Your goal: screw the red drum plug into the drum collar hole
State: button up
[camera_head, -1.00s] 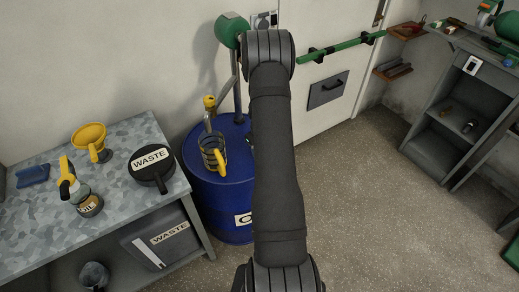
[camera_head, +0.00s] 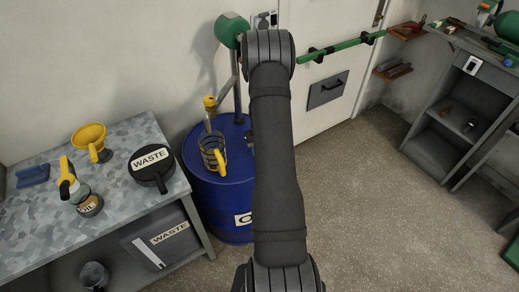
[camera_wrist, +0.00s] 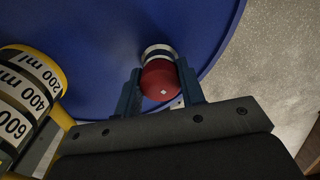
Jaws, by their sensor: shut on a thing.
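The red drum plug (camera_wrist: 160,80) is between the two fingers of my gripper (camera_wrist: 160,92) in the wrist view. My gripper is shut on it. The plug sits right at the silver drum collar (camera_wrist: 157,49), near the rim of the blue drum top. It covers the near part of the collar and its hole. How deep it sits in the hole cannot be told. In the head view the blue drum (camera_head: 222,188) stands beside the workbench, and my arm hides the plug, the collar and most of my gripper.
A measuring jug (camera_head: 212,152) with a yellow handle stands on the drum top, close to my gripper; it also shows in the wrist view (camera_wrist: 28,95). A workbench (camera_head: 120,190) with a funnel, oil can and waste pan is at left. Open floor lies right.

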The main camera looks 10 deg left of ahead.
jog(key=o, duration=0.6)
jog(key=shift+n, duration=0.9)
jog(key=shift+n, duration=0.8)
